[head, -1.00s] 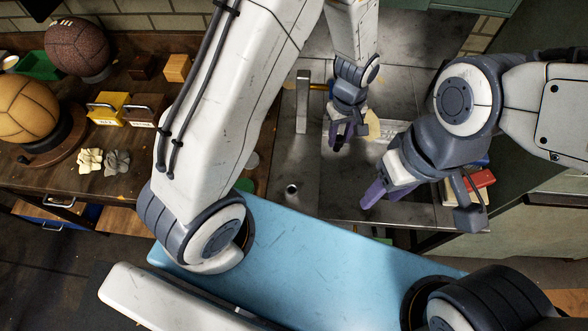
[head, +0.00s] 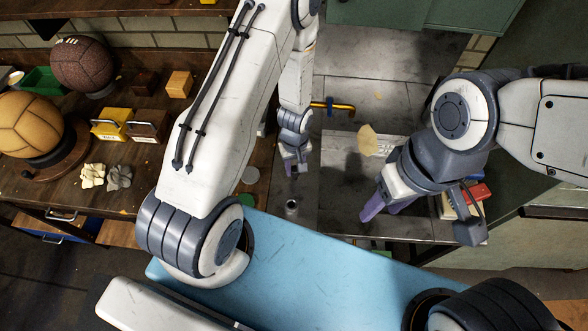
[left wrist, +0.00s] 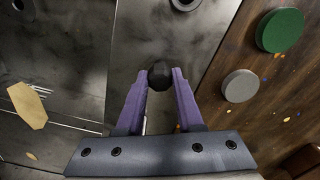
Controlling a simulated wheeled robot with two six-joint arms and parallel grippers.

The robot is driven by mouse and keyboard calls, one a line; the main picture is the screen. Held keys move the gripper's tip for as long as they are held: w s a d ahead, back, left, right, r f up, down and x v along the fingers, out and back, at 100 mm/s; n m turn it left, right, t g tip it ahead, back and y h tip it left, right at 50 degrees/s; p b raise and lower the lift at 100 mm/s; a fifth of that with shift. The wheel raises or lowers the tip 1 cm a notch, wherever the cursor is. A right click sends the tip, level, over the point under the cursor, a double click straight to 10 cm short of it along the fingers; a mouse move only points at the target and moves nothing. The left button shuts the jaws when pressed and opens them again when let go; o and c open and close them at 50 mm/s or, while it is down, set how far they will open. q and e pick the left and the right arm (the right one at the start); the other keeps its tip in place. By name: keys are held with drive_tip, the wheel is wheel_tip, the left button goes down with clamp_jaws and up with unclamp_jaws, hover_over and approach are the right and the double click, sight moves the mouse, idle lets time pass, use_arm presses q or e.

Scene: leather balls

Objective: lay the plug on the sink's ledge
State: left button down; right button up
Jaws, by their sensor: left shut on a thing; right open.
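My left gripper (head: 294,166) is shut on the black, round plug (left wrist: 160,75), held between its purple fingertips in the left wrist view. The gripper is over the sink's grey metal ledge (head: 305,215), which also fills the middle of the left wrist view (left wrist: 190,55). I cannot tell whether the plug touches the ledge. In the head view the plug is too small and dark to make out clearly. The sink basin (head: 343,180) lies just right of the ledge. My right gripper (head: 387,206) is open and empty over the basin's front right part.
A round hole (head: 292,205) is in the ledge's front part. A brass tap (head: 338,107) stands behind. A grey disc (left wrist: 240,86) and green disc (left wrist: 280,30) lie on the wooden bench (head: 150,165) beside the ledge.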

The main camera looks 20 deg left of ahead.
use_arm(q)
drive_tip(key=shift+f, duration=0.15)
drive_tip(key=c, duration=0.5)
unclamp_jaws()
drive_tip(key=shift+c, duration=0.2)
